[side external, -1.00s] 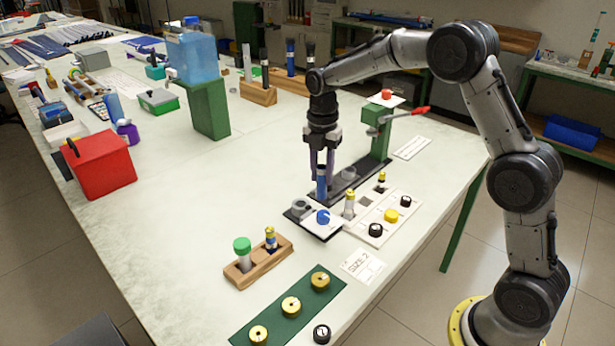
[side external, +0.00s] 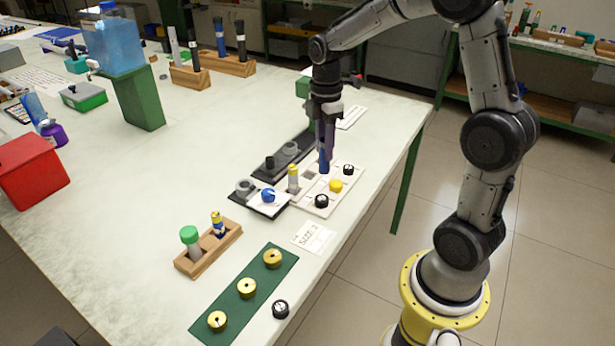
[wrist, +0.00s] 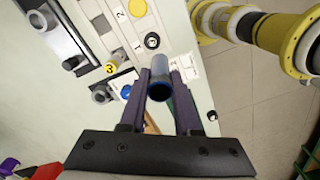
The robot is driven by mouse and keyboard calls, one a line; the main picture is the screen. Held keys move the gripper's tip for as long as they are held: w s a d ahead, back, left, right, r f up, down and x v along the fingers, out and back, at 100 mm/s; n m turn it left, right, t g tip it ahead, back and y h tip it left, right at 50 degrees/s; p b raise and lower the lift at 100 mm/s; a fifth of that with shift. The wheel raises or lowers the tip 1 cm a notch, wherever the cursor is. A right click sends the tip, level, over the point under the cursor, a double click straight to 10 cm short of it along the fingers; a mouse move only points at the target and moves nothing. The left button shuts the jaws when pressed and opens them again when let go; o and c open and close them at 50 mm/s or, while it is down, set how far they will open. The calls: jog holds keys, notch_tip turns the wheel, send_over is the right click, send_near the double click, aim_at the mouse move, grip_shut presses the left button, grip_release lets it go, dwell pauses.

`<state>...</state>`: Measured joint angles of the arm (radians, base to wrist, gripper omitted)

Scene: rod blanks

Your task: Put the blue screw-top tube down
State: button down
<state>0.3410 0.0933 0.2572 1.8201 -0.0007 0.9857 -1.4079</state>
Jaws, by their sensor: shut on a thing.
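My gripper (side external: 324,146) is shut on the blue screw-top tube (side external: 324,162) and holds it upright over the white board (side external: 318,206). In the wrist view the tube (wrist: 160,82) sits between my two purple fingers, its near end dark and round. I cannot tell whether its lower end touches the board. A blue knob-like cap (side external: 268,196) lies on the white plate of a dark tray, to the left of the tube.
A yellow-topped tube (side external: 293,178) stands close to the left. A yellow knob (side external: 335,185) and black knobs (side external: 321,200) (side external: 348,169) lie on the board. A wooden rack (side external: 208,249) and green mat (side external: 246,290) are nearer the front.

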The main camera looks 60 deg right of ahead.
jog(key=shift+m, duration=0.7)
jog(key=shift+w+d+f, duration=1.55)
jog(key=shift+w+f, duration=0.15)
jog(key=shift+f, duration=0.35)
jog(key=shift+w+d+f, duration=1.6)
jog(key=shift+w+f, duration=0.05)
jog(key=shift+f, duration=0.4)
jog(key=shift+w+d+f, duration=1.55)
jog(key=shift+w+f, duration=0.15)
jog(key=shift+f, duration=0.35)
jog(key=shift+f, duration=0.1)
jog(key=c, duration=0.6)
grip_release()
